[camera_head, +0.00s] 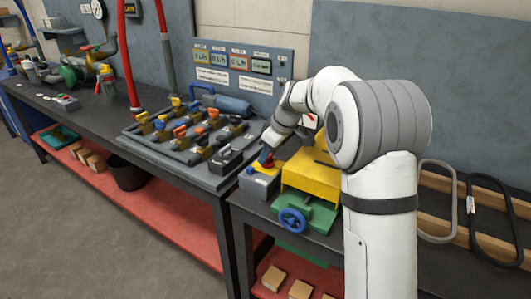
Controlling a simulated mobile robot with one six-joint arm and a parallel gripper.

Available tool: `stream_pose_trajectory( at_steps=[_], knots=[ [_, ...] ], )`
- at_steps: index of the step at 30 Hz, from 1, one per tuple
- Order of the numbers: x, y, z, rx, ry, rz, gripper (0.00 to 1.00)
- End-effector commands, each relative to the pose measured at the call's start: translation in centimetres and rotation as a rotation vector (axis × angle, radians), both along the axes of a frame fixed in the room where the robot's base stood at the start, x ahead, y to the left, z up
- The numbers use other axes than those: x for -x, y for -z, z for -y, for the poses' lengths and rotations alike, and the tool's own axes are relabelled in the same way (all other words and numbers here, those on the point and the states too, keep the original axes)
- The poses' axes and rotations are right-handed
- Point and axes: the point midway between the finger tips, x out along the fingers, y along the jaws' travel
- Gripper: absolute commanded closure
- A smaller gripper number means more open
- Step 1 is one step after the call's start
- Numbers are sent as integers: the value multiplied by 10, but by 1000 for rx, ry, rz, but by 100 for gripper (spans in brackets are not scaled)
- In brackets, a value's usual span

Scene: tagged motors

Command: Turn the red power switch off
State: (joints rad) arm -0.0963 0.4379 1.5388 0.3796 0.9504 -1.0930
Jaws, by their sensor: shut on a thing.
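A grey switch box (259,182) sits on the bench to the left of the yellow and green machine. The red power switch (266,160) shows on top of it, small and partly covered by my gripper. My gripper (270,153) reaches down from the upper right and is at the red switch, shut on it. The fingertips are small and dark here, and the switch's exact position is hard to tell.
The yellow machine (312,172) with a blue handwheel (292,220) stands right beside the box. A grey panel with several coloured-handled valves (180,131) lies to the left. A labelled board (240,66) stands behind. Open floor (110,240) is at the front left.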

Motion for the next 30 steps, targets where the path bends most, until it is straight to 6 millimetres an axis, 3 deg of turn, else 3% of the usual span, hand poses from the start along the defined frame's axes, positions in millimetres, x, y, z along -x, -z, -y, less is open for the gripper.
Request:
stream_pose_trajectory(
  at_steps=[8,17,30],
  knots=[
    [-1,-1,1,2,2,4,41],
    [0,-4,2,1,1,3,40],
    [12,-65,24,1,3,5,40]
  ],
)
